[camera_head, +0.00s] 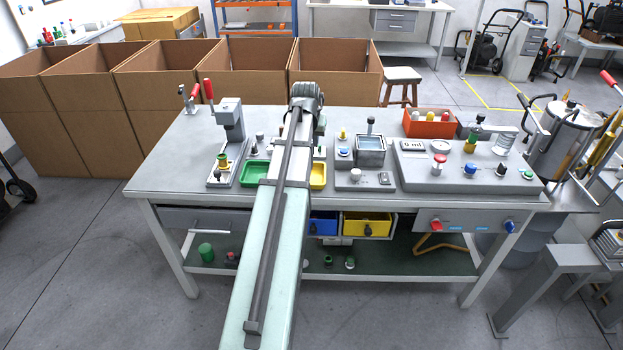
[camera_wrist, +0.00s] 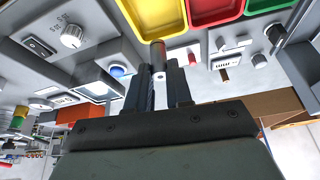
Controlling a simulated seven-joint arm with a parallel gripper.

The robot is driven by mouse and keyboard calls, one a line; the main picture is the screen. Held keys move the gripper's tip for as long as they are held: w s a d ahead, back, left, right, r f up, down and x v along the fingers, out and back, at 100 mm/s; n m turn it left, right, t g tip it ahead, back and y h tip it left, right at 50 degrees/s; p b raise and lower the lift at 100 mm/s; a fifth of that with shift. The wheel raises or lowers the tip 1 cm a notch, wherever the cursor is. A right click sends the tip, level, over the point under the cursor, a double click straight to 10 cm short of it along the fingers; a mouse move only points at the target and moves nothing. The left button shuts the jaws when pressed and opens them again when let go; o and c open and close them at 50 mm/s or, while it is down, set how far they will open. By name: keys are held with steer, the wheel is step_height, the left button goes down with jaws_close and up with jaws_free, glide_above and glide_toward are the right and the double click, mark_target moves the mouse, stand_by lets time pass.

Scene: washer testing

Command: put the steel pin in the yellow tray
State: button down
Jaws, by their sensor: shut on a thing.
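The yellow tray (camera_head: 318,176) lies on the grey workbench, partly hidden behind my arm. In the wrist view the yellow tray (camera_wrist: 152,22) is at the top, just beyond the fingertips. My gripper (camera_wrist: 159,75) is shut on a slim pin-like piece, the steel pin (camera_wrist: 158,54), which stands out between the fingers toward the tray. Its far end looks brownish. I cannot tell from this view how high it is above the bench. In the head view my arm hides the fingers and the pin.
A red tray (camera_wrist: 212,10) and a green tray (camera_wrist: 262,5) sit beside the yellow one; the green tray also shows in the head view (camera_head: 255,173). Control boxes with knobs (camera_head: 465,165) and a red bin (camera_head: 430,123) stand to the right. A grey press (camera_head: 230,120) stands left.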

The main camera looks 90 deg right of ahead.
steer(key=shift+f+m, duration=0.1)
steer(key=shift+m, duration=0.2)
steer(key=shift+f, duration=4.9)
steer(key=shift+f, duration=0.2)
steer(key=c, duration=1)
jaws_free()
steer(key=shift+r, duration=0.15)
steer(key=v, duration=1.2)
steer(key=shift+w+d+r, duration=0.1)
steer(key=shift+w, duration=0.1)
